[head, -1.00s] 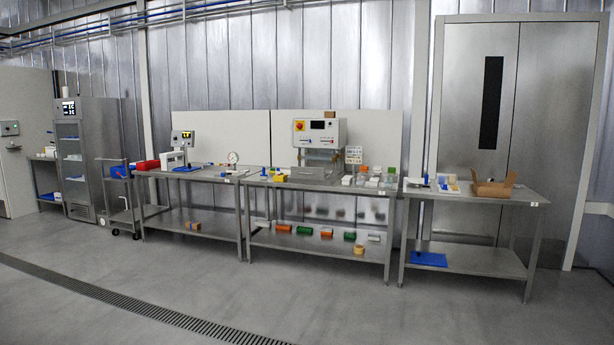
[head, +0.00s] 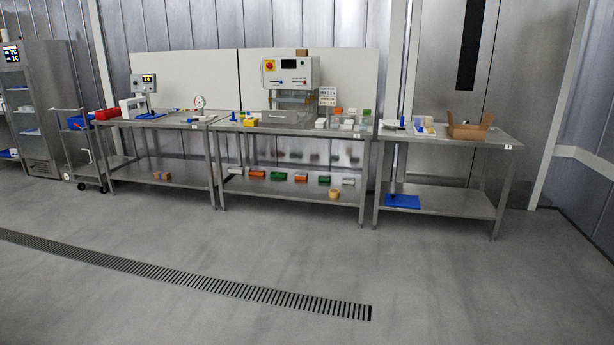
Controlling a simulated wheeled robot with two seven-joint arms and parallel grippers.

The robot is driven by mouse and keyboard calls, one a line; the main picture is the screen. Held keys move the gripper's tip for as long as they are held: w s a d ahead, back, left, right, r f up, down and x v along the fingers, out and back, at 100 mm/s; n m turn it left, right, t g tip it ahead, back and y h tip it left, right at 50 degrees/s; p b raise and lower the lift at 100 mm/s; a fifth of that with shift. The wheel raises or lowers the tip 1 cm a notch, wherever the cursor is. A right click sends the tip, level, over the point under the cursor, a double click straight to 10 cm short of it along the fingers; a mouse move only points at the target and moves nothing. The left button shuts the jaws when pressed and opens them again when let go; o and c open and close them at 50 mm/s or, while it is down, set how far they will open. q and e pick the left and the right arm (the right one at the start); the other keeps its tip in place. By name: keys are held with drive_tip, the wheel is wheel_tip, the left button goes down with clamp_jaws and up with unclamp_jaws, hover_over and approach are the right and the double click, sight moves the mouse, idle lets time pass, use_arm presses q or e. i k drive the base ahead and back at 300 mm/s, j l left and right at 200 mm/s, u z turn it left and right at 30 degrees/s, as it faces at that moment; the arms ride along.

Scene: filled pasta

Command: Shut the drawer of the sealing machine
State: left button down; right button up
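The sealing machine (head: 291,72) stands at the back of the middle steel table, a pale box with a red-and-yellow switch, a dark display and small knobs on its front. Its drawer (head: 284,117) is a grey metal tray low at the front. It appears to stick out toward me over the tabletop, but at this distance I cannot tell how far. Neither of my grippers shows in the head view.
The middle table (head: 290,127) also holds small tubs and coloured boxes. A table with a scale (head: 143,84) stands left, one with an open carton (head: 469,127) right. A cart (head: 82,140) is at far left. The floor ahead is clear, with a drain grate (head: 200,278).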

sight(282, 115)
drive_tip(key=i, duration=4.7)
